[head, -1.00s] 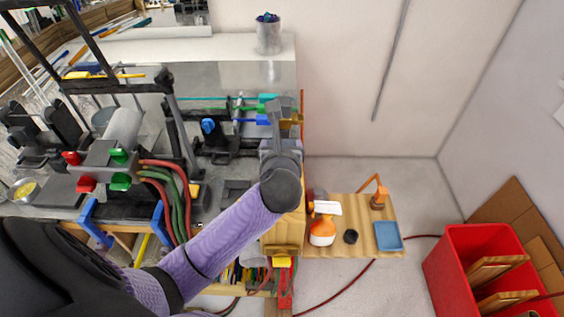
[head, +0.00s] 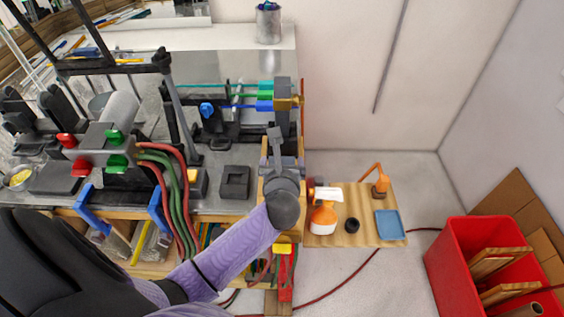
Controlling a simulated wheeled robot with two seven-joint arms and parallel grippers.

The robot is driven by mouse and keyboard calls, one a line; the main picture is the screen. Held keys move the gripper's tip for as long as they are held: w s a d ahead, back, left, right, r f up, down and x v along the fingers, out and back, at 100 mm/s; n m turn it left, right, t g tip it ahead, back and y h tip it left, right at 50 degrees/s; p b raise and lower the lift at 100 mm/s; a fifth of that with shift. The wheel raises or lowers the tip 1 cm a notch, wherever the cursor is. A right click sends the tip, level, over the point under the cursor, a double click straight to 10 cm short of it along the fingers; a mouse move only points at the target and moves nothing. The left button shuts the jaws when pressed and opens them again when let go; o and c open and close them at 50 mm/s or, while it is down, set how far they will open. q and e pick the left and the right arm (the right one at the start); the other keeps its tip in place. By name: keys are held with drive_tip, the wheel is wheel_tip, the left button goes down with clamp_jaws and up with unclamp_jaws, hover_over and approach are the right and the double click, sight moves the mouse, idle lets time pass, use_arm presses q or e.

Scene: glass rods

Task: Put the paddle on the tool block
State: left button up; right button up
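My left gripper (head: 277,158) is over the right end of the bench, at the end of my purple-sleeved arm. A narrow grey piece with a small flat head, which looks like the paddle (head: 275,133), sticks up from between its fingers. The fingers look closed around its lower end, which they hide. A dark square block (head: 235,182) with a recessed top, which may be the tool block, stands on the bench left of the gripper, apart from it. Its top looks empty. My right gripper is not in view.
A burner with teal, green and blue knobs (head: 265,96) is just beyond the gripper. A larger torch with hoses (head: 105,147) stands at left. A wooden side board (head: 340,236) holds an orange-and-white bottle (head: 323,217) and a blue tray (head: 388,224). A red bin (head: 455,265) stands at right.

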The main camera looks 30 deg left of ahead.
use_arm(q)
drive_tip(key=shift+r, duration=0.2)
drive_tip(key=p+v, duration=0.2)
drive_tip(key=v, duration=1)
drive_tip(key=s+f+n+g+h, duration=0.1)
drive_tip(key=f+n, duration=0.1)
drive_tip(key=f, duration=0.4)
drive_tip(key=s+d+f+n+g+h, duration=0.1)
drive_tip(key=s+f+n, duration=0.1)
drive_tip(key=f, duration=0.4)
drive_tip(key=s+f+n+g+h, duration=0.1)
drive_tip(key=f+n+g+h, duration=0.1)
drive_tip(key=f, duration=0.4)
drive_tip(key=shift+s+d+f+n, duration=0.15)
drive_tip(key=shift+d+f+n, duration=0.2)
drive_tip(key=shift+n, duration=0.05)
drive_tip(key=s+f+n+g+h, duration=0.1)
drive_tip(key=s+f+n+g, duration=0.2)
drive_tip(key=s+f+n, duration=0.5)
drive_tip(key=s+f+n+g+h, duration=0.2)
drive_tip(key=s+f+n, duration=0.6)
drive_tip(key=s+n, duration=0.4)
drive_tip(key=s+g, duration=0.1)
drive_tip(key=s, duration=0.2)
drive_tip(key=shift+f+n, duration=0.2)
drive_tip(key=shift+n, duration=0.1)
drive_tip(key=shift+s+a, duration=0.1)
